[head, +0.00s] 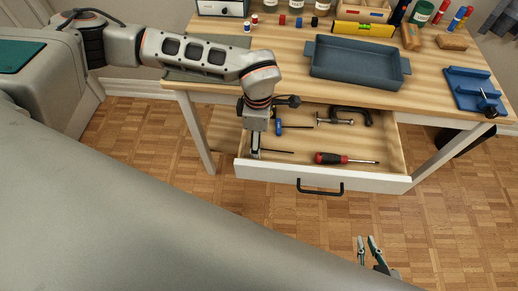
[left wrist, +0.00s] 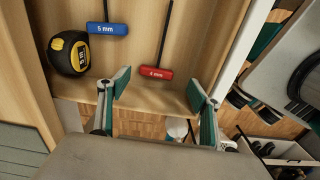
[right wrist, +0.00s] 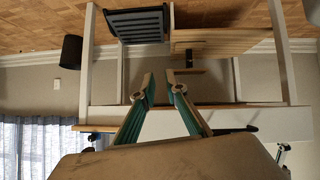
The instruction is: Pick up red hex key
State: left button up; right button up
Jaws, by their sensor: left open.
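The red hex key (left wrist: 157,73), marked 4 mm, lies in the open drawer. In the head view only its dark shaft (head: 277,151) shows; my left gripper hides the handle. My left gripper (head: 256,154) points down into the drawer. In the left wrist view my left gripper (left wrist: 158,84) is open and empty, with the red handle showing between its fingertips but not clasped. My right gripper (head: 367,240) is partly open and empty, low in front of the desk; its gap also shows in the right wrist view (right wrist: 159,78).
A blue 5 mm hex key (left wrist: 108,28) and a tape measure (left wrist: 69,53) lie near the red key. The drawer (head: 370,181) also holds a red screwdriver (head: 332,158) and a clamp (head: 343,117). A blue-grey tray (head: 355,64) stands on the desktop above.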

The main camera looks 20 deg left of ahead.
aim_at(274, 151)
pick_arm(q)
notch_tip(274, 151, down, 4)
jog(key=shift+b, duration=0.3)
jog(key=c, duration=1.1)
jog(key=shift+r, duration=0.15)
jog(key=shift+c, duration=0.2)
